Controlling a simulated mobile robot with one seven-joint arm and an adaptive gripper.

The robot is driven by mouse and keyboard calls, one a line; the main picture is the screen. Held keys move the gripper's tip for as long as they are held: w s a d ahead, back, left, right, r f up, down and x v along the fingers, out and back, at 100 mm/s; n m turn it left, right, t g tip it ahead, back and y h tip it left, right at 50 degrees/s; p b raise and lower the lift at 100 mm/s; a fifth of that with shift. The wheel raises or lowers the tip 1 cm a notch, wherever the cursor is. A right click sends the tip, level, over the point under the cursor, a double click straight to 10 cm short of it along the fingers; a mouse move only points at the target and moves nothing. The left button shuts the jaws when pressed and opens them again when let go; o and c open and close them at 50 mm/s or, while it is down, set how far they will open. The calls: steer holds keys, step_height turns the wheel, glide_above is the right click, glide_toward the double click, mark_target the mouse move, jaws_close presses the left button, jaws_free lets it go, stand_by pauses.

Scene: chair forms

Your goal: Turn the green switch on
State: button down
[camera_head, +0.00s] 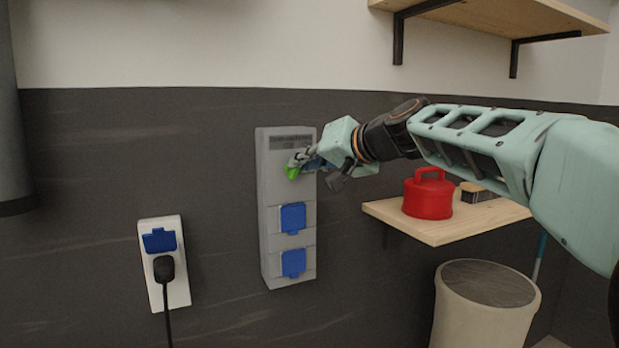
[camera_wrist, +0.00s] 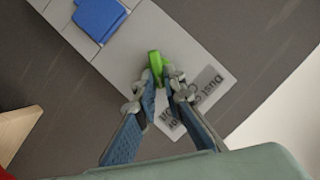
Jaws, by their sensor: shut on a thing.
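The green switch (camera_head: 292,173) is on the upper part of the grey wall panel (camera_head: 271,236). In the wrist view the green switch (camera_wrist: 155,62) sticks out from the panel face, beside a printed label (camera_wrist: 208,90) that starts with "Dust". My gripper (camera_head: 301,160) reaches in from the right at the panel. In the wrist view the fingertips of my gripper (camera_wrist: 164,84) are closed on the switch, one on each side. The fingertips hide part of the switch and part of the label, so I cannot tell its exact setting.
Two blue socket covers (camera_head: 293,218) (camera_head: 293,263) are lower on the panel. A white socket (camera_head: 177,288) with a black plug (camera_head: 164,268) is at left. A red canister (camera_head: 428,196) stands on a wooden shelf (camera_head: 440,233) below my arm. A bin (camera_head: 455,320) stands beneath it.

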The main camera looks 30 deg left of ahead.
steer(key=m+y+b, duration=0.1)
steer(key=m+b, duration=0.2)
steer(key=f+m+y+b, duration=0.1)
steer(key=m+y+b, duration=0.1)
steer(key=m+b, duration=0.1)
steer(key=m+g+y+b, duration=0.1)
steer(key=m+b, duration=0.1)
steer(key=b, duration=0.1)
steer(key=shift+w+d+f+m+y, duration=0.2)
steer(key=shift+w+d+m+y, duration=0.1)
steer(key=shift+m, duration=0.1)
steer(key=shift+a+r+b, duration=0.1)
steer(key=shift+b, duration=0.2)
steer(key=c, duration=2)
jaws_free()
steer(key=v, duration=1.2)
